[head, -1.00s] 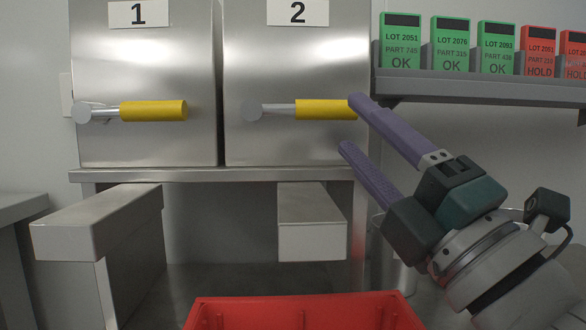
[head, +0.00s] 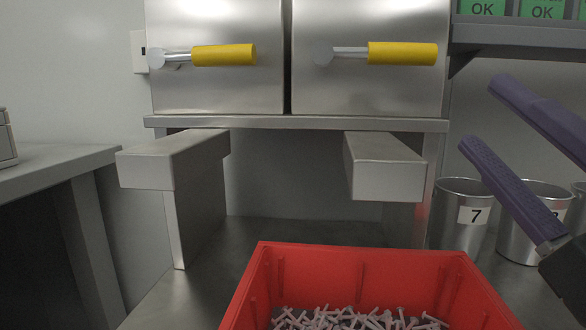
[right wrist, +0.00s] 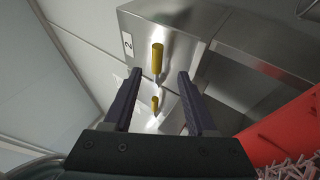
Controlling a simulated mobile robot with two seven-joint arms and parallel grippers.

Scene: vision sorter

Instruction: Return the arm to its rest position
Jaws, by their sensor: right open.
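My right gripper (head: 484,115) is at the right edge of the head view, its two purple fingers apart with nothing between them. It is to the right of the yellow handle of door 2 (head: 402,54) and apart from it. In the right wrist view the open fingers (right wrist: 159,75) point toward the steel cabinet, with the handle of door 2 (right wrist: 157,58) and the other yellow handle (right wrist: 155,103) beyond them. Most of the right arm is outside the head view. My left gripper is not in view.
A red bin (head: 360,262) full of screws stands in front. Steel cups, one marked 7 (head: 462,228), stand below the right gripper. A shelf (head: 520,38) with green cards is above it. Steel blocks (head: 388,165) jut out under the cabinet. A side table (head: 60,165) is left.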

